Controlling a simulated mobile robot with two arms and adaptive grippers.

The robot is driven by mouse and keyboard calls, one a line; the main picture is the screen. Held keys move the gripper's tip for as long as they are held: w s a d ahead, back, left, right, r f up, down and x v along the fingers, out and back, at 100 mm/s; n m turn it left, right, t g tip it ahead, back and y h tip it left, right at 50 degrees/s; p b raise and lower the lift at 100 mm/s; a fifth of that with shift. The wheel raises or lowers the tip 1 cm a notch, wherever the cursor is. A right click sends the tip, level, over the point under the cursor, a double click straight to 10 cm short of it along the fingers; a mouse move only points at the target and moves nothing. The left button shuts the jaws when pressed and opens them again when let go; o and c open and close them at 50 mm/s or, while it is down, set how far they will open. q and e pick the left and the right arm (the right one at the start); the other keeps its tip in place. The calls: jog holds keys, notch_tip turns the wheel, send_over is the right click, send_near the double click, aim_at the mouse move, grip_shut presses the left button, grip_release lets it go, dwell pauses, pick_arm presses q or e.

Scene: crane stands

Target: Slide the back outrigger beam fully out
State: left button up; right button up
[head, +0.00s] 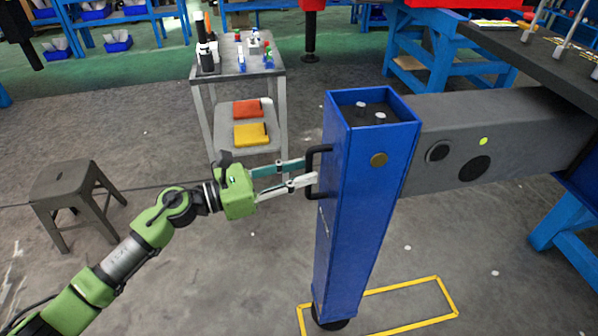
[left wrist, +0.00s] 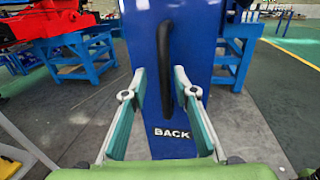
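The back outrigger is a blue upright leg (head: 357,220) on the end of a grey horizontal beam (head: 500,135), which runs right to the dark machine deck. White letters BACK show on the leg in the left wrist view (left wrist: 172,133). A black bar handle (left wrist: 165,60) is on the leg's left side in the head view (head: 312,172). My left gripper (head: 310,174) is at this handle, its fingers (left wrist: 160,80) apart on either side of it. A gap shows left of the handle; the right finger looks close, contact unclear. My right gripper is out of view.
A yellow floor outline (head: 410,325) surrounds the floor beside the leg's black foot (head: 330,319). A grey cart (head: 197,74) with small items stands behind, a stool (head: 62,180) at left. Blue trestles (head: 566,225) stand under the deck.

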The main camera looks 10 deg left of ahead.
pick_arm(q)
jog(key=v, duration=1.2)
